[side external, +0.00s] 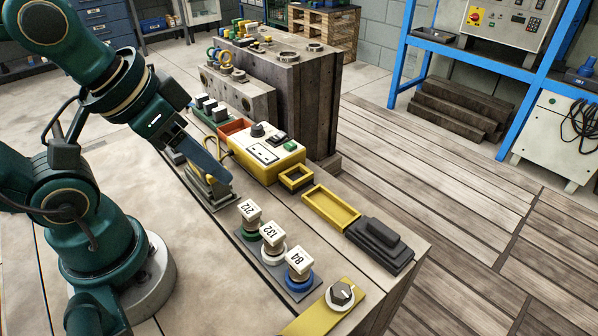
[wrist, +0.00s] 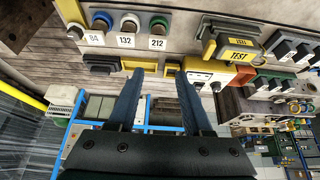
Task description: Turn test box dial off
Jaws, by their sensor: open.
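The yellow test box (side external: 285,165) has a white top with a black round dial (side external: 257,130), a dark switch and a green button. The dial's pointer setting is too small to read. My gripper (side external: 224,180) is above the bench, left of the box in the side view, fingers pointing down and apart from the dial. In the wrist view my gripper (wrist: 158,72) is open and empty. A second knob (side external: 341,293) is on a yellow plate at the front.
Blocks marked 212 (side external: 250,210), 132 (side external: 272,233) and 84 (side external: 299,259) stand in front of the box. A yellow tray (side external: 357,215) and a black stepped block (side external: 380,246) lie right. A large wooden block (side external: 315,105) stands behind.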

